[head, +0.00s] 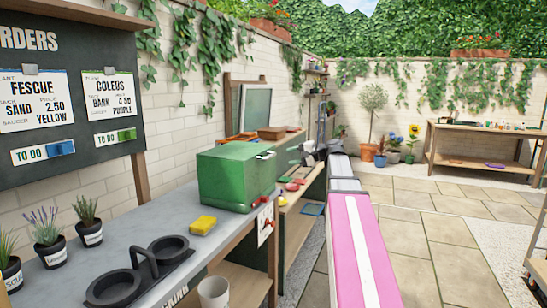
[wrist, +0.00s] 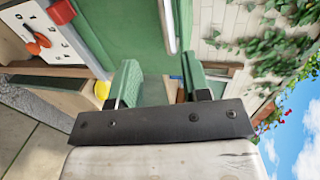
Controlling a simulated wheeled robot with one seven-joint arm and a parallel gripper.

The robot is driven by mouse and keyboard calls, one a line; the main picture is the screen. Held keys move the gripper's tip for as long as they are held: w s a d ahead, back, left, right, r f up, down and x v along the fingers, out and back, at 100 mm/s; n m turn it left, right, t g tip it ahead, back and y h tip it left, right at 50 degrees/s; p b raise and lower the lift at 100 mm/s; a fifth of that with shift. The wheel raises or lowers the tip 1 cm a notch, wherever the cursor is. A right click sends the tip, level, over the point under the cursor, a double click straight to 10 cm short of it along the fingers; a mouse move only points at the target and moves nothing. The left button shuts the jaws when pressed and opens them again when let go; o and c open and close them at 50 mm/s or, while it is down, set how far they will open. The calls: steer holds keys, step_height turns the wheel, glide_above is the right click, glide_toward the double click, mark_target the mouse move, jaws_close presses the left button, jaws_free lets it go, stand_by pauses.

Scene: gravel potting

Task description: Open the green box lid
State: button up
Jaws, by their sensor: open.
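The green box (head: 225,180) stands on the grey counter in the head view, and its lid looks shut. A small pale handle (head: 265,155) shows at the lid's right edge. In the wrist view the green box (wrist: 130,30) fills the space ahead of my fingers, with a metal bar-like handle (wrist: 169,25) on it. My gripper (wrist: 158,72) is open, its two green fingers apart with nothing between them. It points at the box, and I see no clear contact. In the head view my arm reaches out to the right of the box.
A yellow sponge (head: 203,225) lies on the counter before the box. A black double-bowl holder (head: 140,270) and potted plants (head: 48,240) stand nearer. A red knob (head: 262,200) sits below the box's right side. The paved floor (head: 420,250) to the right is clear.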

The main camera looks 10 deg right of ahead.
mark_target(273, 155)
steer(key=x, duration=0.6)
steer(key=r+x, duration=0.1)
steer(key=x, duration=0.3)
steer(key=shift+w+a, duration=0.1)
steer(key=shift+w, duration=0.2)
jaws_close()
